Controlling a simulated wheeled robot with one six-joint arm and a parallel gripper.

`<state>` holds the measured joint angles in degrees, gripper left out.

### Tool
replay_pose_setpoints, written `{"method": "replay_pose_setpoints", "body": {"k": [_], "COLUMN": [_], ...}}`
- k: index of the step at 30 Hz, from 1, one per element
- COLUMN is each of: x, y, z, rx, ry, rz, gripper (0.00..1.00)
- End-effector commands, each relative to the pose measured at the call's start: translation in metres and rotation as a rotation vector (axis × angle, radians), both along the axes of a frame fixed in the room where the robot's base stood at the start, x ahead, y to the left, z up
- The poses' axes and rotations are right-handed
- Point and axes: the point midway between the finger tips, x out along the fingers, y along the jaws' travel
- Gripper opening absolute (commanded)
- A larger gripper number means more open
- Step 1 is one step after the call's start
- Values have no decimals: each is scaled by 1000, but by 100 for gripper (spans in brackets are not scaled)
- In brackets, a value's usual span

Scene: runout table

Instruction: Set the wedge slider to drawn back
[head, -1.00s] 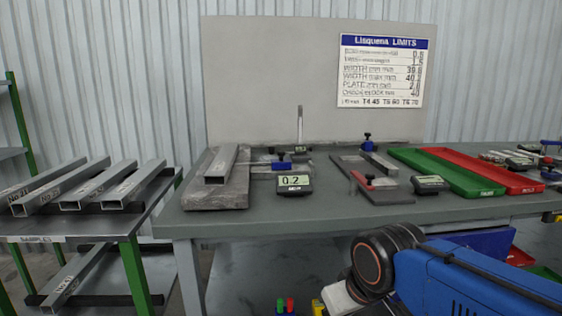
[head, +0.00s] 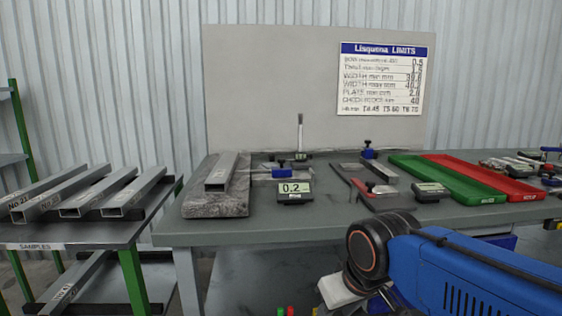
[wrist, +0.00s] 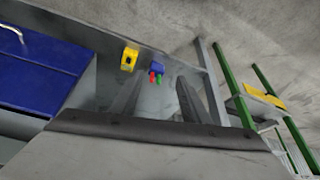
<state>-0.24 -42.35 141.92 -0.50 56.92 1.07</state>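A small gauge with a blue block (head: 282,163) sits on a flat metal piece beside the grey stone plate (head: 215,205). I take this blue block to be the wedge slider, but its exact position along the piece is too small to tell. A display (head: 294,191) reading 0.2 stands just in front of it. A square grey tube (head: 222,172) lies on the stone plate. My gripper (wrist: 157,95) is low in front of the table, well away from the gauge. Its two fingers are apart in the wrist view with nothing held between them.
Green (head: 440,180) and red (head: 490,180) trays are at right. A sample rack with tubes (head: 85,190) stands at left. The wrist view shows a blue drawer (wrist: 35,70) close by.

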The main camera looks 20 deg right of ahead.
Motion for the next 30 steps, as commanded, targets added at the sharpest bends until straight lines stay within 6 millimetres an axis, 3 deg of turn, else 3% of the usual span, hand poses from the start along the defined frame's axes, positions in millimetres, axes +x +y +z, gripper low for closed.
{"method": "replay_pose_setpoints", "body": {"k": [6, 15, 21, 30], "x": [62, 151, 210, 295], "y": [-4, -11, -15, -20], "z": [83, 190, 251, 324], "rx": [-2, -3, -5, -4], "ry": [8, 17, 20, 23], "rz": [-53, -145, -214, -325], "gripper": [42, 42, 42, 42]}}
